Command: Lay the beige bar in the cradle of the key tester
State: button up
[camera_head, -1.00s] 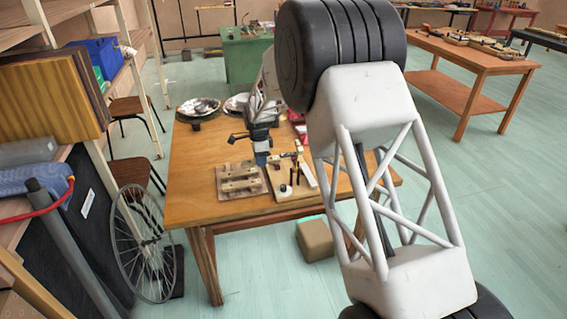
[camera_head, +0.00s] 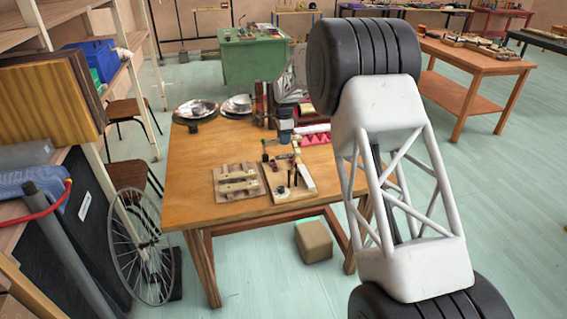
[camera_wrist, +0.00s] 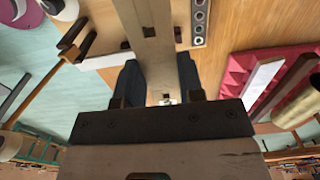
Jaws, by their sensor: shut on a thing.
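My gripper (camera_wrist: 158,88) is shut on the beige bar (camera_wrist: 150,30), which runs away from between the dark fingers and has a small hole in its face. In the head view my gripper (camera_head: 286,137) hangs above the table's right part, behind a wooden board (camera_head: 280,197) with dark upright pegs and a pale strip. This board looks like the key tester, but I cannot make out its cradle for certain. Left of it lies another board (camera_head: 218,190) with two pale crosspieces. The bar's far end is cut off in the wrist view.
The wooden table (camera_head: 190,165) also holds metal plates (camera_head: 195,108) at the back left and pink ridged foam (camera_head: 315,139) at the right. The foam shows in the wrist view (camera_wrist: 240,65) too. The table's front left is clear. A cardboard-coloured box (camera_head: 313,241) stands on the floor.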

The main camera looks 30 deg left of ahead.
jog(key=shift+f, duration=3.05)
jog(key=shift+f, duration=1.9)
jog(key=shift+f, duration=0.15)
jog(key=o, duration=1)
notch_tip(320, 180, up, 12)
jog(key=shift+r, duration=0.15)
